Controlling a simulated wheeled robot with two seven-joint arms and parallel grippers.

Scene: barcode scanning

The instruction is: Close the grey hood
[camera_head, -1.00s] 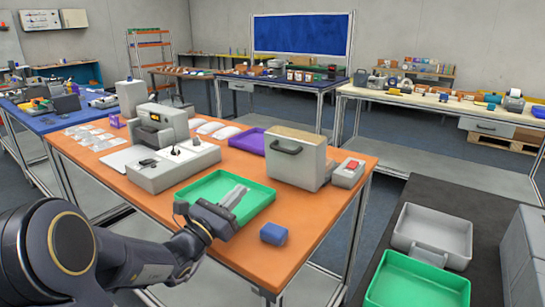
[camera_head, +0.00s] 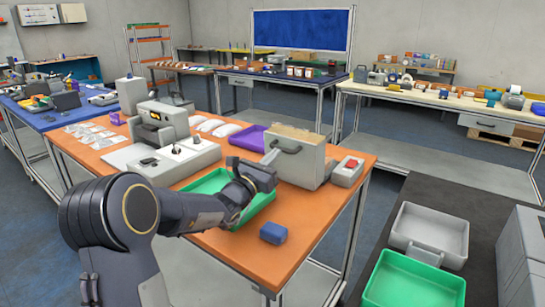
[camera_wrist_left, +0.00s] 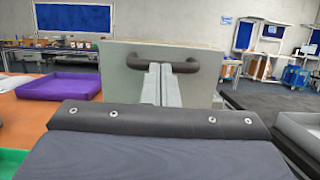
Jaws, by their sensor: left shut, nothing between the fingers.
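The grey hood (camera_head: 305,163) is a boxy pale grey shape with a tan top and a dark handle (camera_head: 291,148) on its front face. It stands at the right part of the orange table; I cannot tell how far open it is. My left gripper (camera_head: 270,156) is at its front, close to the handle, with nothing held. In the left wrist view, the shut fingers (camera_wrist_left: 160,68) point at the hood (camera_wrist_left: 120,75) and overlap the middle of the handle (camera_wrist_left: 185,66). I cannot tell whether they touch. My right gripper is not in view.
A green tray (camera_head: 205,185) lies under my left arm. A blue block (camera_head: 273,232) sits near the front edge. A small grey box with a red button (camera_head: 348,170) is right of the hood.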

